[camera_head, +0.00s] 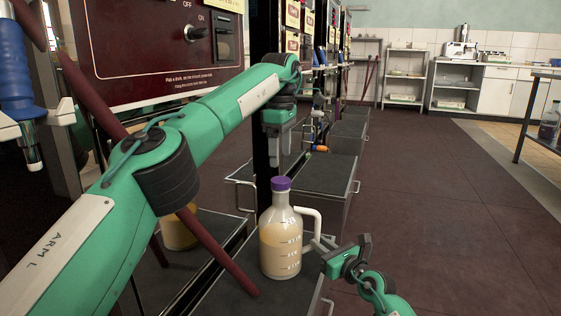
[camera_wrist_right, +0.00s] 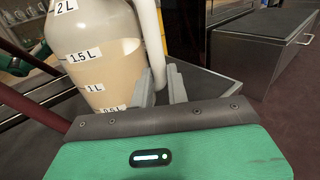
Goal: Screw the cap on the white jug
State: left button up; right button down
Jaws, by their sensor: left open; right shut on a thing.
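The white jug (camera_head: 281,255), part filled with a cream-coloured liquid, stands upright on a dark platform. Its purple cap (camera_head: 281,183) sits on the neck; whether it is tight I cannot tell. My left gripper (camera_head: 278,158) points down, open and empty, a little above the cap. My right gripper (camera_head: 318,246) is at the right side of the jug, shut on its white handle. In the right wrist view the jug (camera_wrist_right: 108,55) fills the left, and the handle (camera_wrist_right: 151,40) comes down between my fingers (camera_wrist_right: 163,88).
A maroon pump cabinet (camera_head: 150,45) with a switch stands at the left. A dark red pole crosses behind my left arm. Another jug (camera_head: 180,232) is partly hidden behind that arm. Grey steps (camera_head: 315,175) lie behind the jug. The floor (camera_head: 440,200) at the right is clear.

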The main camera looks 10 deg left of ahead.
pick_arm(q)
jog(key=shift+r, duration=0.3)
pick_arm(e)
jog(key=c, duration=1.3)
grip_release()
pick_arm(q)
jog(key=shift+r+p, duration=0.45)
jog(key=shift+p, duration=0.05)
pick_arm(e)
jog(key=shift+s+d+r, duration=0.1)
jog(key=shift+s+d, duration=0.2)
jog(key=shift+d, duration=0.1)
pick_arm(q)
notch_tip(320, 180, up, 6)
jog(key=p, duration=0.6)
pick_arm(e)
jog(key=v, duration=1.3)
